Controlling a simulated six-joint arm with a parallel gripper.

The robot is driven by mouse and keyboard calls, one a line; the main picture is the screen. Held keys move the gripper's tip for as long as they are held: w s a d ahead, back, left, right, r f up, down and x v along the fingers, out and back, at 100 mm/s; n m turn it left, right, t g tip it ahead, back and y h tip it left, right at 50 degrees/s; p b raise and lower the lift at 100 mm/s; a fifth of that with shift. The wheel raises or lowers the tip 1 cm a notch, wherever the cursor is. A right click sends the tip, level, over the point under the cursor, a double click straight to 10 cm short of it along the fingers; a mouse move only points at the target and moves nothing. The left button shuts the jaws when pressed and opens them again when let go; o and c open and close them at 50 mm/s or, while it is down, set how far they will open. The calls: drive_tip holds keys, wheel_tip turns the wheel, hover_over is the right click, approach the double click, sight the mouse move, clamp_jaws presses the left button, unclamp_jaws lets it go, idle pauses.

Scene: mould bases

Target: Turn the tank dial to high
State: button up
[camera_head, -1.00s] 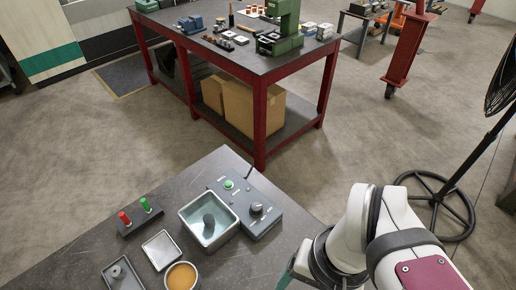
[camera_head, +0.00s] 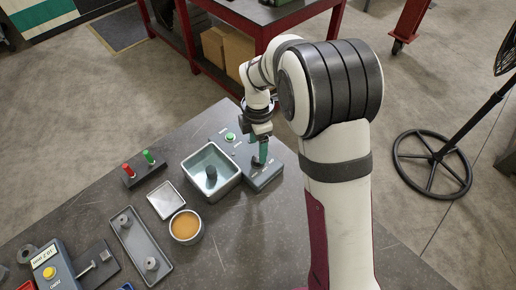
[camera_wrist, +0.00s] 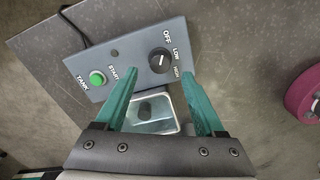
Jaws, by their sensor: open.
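The grey tank control box (camera_head: 262,178) stands at the right of the tank on the dark bench. In the wrist view its black round dial (camera_wrist: 160,60) has OFF, LOW and HIGH printed on its right side. A small pale mark shows on the dial, but its exact setting is hard to tell. A green start button (camera_wrist: 97,78) is on the left. My gripper (camera_wrist: 160,74) is open, its two green fingers above the box, one on each side of the dial and apart from it. In the head view my gripper (camera_head: 262,160) hides the dial.
The square metal tank (camera_head: 191,182), with liquid and a dark piece inside, stands beside the box. A red and a green peg (camera_head: 149,157) in a holder, a small tray (camera_head: 166,200), a bowl of amber liquid (camera_head: 186,227) and a long tray (camera_head: 128,240) are further left.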

wheel_tip(320, 180, down, 5)
drive_tip(key=shift+r, duration=0.15)
drive_tip(key=shift+c, duration=0.2)
clamp_jaws()
